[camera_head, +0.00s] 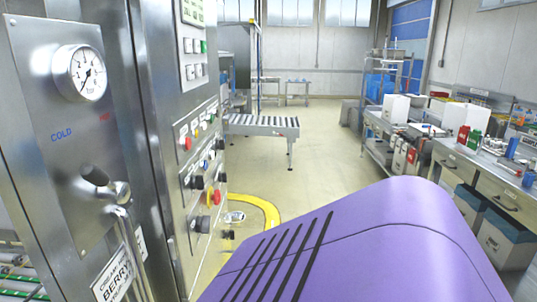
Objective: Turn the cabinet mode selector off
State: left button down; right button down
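A steel cabinet (172,140) stands close on the left, with a control panel seen at a steep angle. Its panel holds several black knobs (196,182), a red knob on a yellow base (215,197) and small coloured buttons (186,143). I cannot tell which knob is the mode selector, nor read any setting. Neither of my grippers is in view.
A roller conveyor (262,125) stands beyond. A cluttered workbench (480,165) lines the right. The middle floor (310,150) is clear.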

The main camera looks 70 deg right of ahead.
aim_at(197, 181)
jog(key=z, duration=2)
jog(key=i+l+z, duration=0.1)
jog(key=l, duration=0.2)
